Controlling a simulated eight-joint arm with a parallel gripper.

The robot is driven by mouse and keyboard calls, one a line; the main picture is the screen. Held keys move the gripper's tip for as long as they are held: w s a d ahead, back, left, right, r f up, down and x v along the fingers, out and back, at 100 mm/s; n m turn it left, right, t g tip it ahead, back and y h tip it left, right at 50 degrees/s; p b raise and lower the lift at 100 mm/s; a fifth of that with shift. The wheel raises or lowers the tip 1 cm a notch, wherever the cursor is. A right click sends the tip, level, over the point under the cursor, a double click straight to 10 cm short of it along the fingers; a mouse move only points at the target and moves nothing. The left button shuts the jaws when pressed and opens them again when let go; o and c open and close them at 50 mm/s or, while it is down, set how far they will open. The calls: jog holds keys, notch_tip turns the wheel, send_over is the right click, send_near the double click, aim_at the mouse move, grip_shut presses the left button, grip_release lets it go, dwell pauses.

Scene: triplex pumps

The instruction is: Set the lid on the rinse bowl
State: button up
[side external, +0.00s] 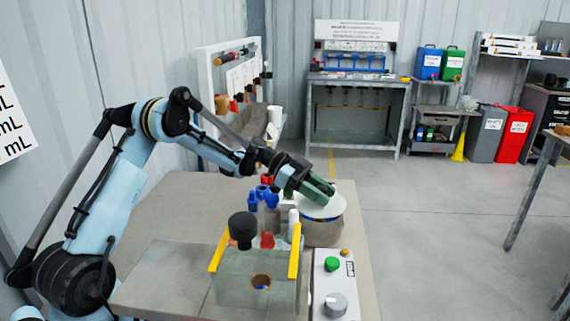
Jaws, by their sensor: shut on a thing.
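The lid is a pale white disc (331,208) at the far right part of the table. It is at the top of the rinse bowl (322,234), a round grey-brown vessel, and looks slightly tilted. A blue and yellowish band shows between lid and bowl at the right; I cannot tell if the lid touches the rim. My gripper (318,193), with green fingers, reaches down from the left over the lid and is shut on it. The fingers hide the lid's middle, including any knob.
Blue and red parts (263,197) stand left of the gripper. A control box (333,287) with a green button lies at front right. The table's left is clear.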

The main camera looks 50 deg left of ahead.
jog(key=shift+f, duration=0.75)
jog(key=o, duration=1.1)
